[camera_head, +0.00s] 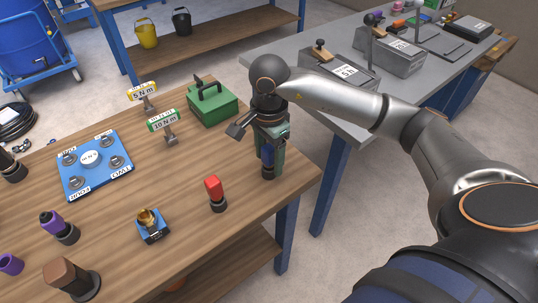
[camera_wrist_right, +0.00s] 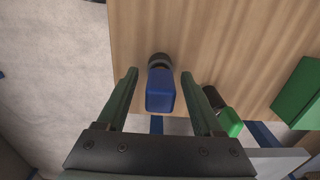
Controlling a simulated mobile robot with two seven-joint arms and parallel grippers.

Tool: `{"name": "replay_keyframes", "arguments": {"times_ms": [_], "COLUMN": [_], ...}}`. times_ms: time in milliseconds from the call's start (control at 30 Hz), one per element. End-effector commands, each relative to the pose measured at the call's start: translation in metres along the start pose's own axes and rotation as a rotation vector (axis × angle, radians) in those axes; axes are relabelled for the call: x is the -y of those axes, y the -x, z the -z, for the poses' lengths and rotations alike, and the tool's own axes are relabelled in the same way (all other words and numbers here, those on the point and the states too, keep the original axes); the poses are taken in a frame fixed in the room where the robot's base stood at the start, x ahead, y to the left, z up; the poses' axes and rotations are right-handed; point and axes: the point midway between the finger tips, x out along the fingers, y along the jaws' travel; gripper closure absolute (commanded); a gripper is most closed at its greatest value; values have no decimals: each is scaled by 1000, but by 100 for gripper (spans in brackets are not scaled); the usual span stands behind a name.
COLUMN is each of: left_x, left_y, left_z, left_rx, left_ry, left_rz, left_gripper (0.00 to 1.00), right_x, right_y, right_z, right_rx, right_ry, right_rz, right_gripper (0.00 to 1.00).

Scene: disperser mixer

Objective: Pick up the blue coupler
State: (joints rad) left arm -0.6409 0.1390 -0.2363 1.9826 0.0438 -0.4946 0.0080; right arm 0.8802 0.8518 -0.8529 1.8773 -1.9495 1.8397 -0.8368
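The blue coupler (camera_wrist_right: 160,92) stands upright in a dark round base near the right corner of the wooden table. In the head view it is largely hidden, with a blue patch (camera_head: 267,156) showing between the fingers. My right gripper (camera_head: 270,160) is over it, pointing down. In the right wrist view its two green fingers (camera_wrist_right: 159,76) are open, one on each side of the coupler, with a gap on both sides. My left gripper is not in view.
A green coupler (camera_wrist_right: 230,122) stands close beside the right finger in the wrist view. A red coupler (camera_head: 214,189) and a green toolbox (camera_head: 212,105) are nearby on the table. A grey table (camera_head: 262,57) with boxes stands behind.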

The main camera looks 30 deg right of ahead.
Motion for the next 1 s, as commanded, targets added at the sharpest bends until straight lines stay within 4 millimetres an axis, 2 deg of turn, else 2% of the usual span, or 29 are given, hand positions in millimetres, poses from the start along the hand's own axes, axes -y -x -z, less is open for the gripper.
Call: {"name": "replay_keyframes", "arguments": {"times_ms": [67,567,1000], "left_x": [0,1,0], "left_y": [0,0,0], "left_z": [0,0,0], "left_rx": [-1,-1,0], "left_ry": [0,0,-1], "left_rz": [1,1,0], "left_gripper": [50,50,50], "right_x": [0,0,0], "right_y": [0,0,1], "right_z": [0,0,0], "right_rx": [0,0,1], "right_ry": [0,0,0], "right_rz": [0,0,1], "right_gripper": [42,99,100]}}
